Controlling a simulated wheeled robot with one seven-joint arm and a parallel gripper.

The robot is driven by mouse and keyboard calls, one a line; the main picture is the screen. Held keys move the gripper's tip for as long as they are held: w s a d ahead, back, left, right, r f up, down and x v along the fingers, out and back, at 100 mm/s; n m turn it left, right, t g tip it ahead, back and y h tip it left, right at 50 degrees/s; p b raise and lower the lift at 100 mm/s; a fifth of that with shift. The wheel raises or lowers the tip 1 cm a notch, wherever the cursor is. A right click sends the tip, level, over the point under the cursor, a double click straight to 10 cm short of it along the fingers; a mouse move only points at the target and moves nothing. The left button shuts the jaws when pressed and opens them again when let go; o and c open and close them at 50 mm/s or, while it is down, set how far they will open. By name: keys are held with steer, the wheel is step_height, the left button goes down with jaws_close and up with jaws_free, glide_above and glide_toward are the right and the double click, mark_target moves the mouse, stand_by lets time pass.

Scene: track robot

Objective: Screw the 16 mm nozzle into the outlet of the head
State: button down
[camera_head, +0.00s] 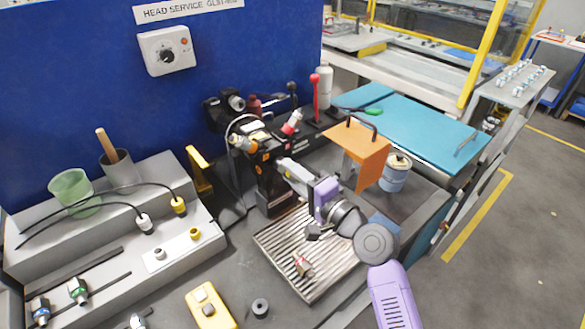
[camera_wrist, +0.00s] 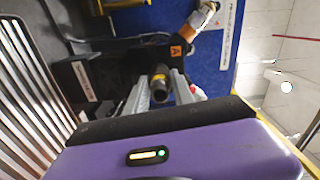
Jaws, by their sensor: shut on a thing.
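The black head (camera_head: 272,178) stands at the back of the grated tray, with orange labels on its side. Its dark body also shows in the wrist view (camera_wrist: 112,72). My gripper (camera_head: 284,163) is close against the head's front. In the wrist view, my gripper (camera_wrist: 160,84) is shut on a short dark cylinder with a yellow band, seemingly the nozzle (camera_wrist: 160,91), its round open end showing between the fingers. The outlet is hidden behind it. I cannot tell whether nozzle and outlet touch or are threaded together.
An orange guard plate (camera_head: 357,153) and a blue-and-white can (camera_head: 396,172) stand to the right. A stepped grey rack (camera_head: 110,262) with fittings is at left.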

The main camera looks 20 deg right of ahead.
steer(key=shift+r+m+p, duration=0.15)
steer(key=shift+m+p, duration=1.9)
steer(key=shift+m, duration=0.55)
steer(key=shift+m+p, duration=0.7)
steer(key=shift+m, duration=0.4)
steer(key=shift+m+p, duration=0.5)
steer(key=shift+p, duration=0.05)
steer(key=m+p, duration=0.1)
steer(key=m, duration=0.2)
steer(key=shift+p, duration=0.4)
steer(key=m, duration=0.3)
steer(key=shift+m, duration=0.3)
steer(key=m, duration=0.4)
